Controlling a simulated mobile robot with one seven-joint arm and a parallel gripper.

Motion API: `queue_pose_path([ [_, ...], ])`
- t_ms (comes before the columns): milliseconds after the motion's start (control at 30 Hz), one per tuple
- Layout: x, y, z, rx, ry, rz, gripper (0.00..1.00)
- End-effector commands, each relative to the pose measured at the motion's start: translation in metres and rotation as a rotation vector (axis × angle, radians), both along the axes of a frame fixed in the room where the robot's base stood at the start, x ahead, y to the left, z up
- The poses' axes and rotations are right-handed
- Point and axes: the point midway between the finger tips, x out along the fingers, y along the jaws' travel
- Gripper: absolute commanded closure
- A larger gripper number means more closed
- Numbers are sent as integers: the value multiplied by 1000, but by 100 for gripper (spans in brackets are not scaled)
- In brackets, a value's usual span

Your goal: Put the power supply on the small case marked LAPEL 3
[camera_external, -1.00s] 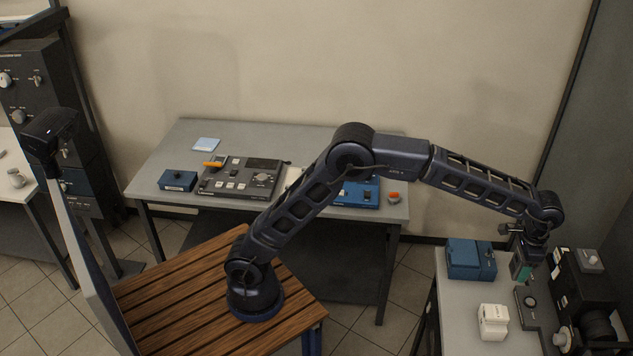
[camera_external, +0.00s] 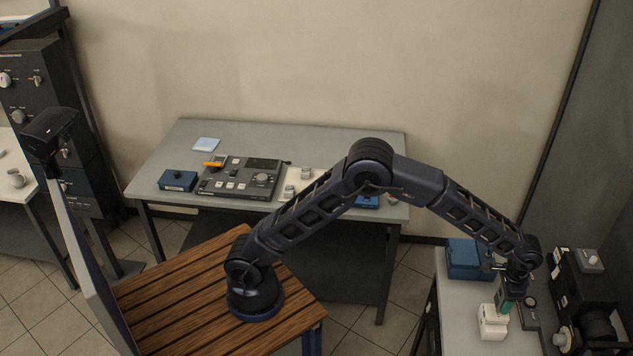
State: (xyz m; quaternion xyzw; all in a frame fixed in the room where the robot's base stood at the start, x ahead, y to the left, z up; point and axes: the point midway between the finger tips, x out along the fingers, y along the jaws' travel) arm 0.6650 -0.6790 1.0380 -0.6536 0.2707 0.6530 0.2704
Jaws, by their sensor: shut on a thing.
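A white block-shaped unit, which I take for the power supply (camera_external: 489,328), stands on the grey bench at the lower right. My gripper (camera_external: 505,309) is down at its upper right side, shut on it; a green patch shows at the fingers. The exact contact is too small to make out. A small blue case (camera_external: 177,181) with a pale label lies at the left of the far grey table. Its lettering is too small to read, so I cannot tell whether it says LAPEL 3.
A larger blue box (camera_external: 464,259) stands behind my gripper on the right bench. Dark equipment (camera_external: 585,300) stands to its right. On the far table (camera_external: 300,135) are a grey control panel (camera_external: 238,178), a pale blue pad (camera_external: 206,144) and a blue device (camera_external: 367,202) partly hidden by my arm.

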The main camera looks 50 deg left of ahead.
Motion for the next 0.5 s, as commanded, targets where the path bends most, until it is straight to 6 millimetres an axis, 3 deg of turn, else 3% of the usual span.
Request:
queue_pose_path([
  [200,0,0,-28,1,1,0,79],
  [500,0,0,-30,0,0,0,79],
])
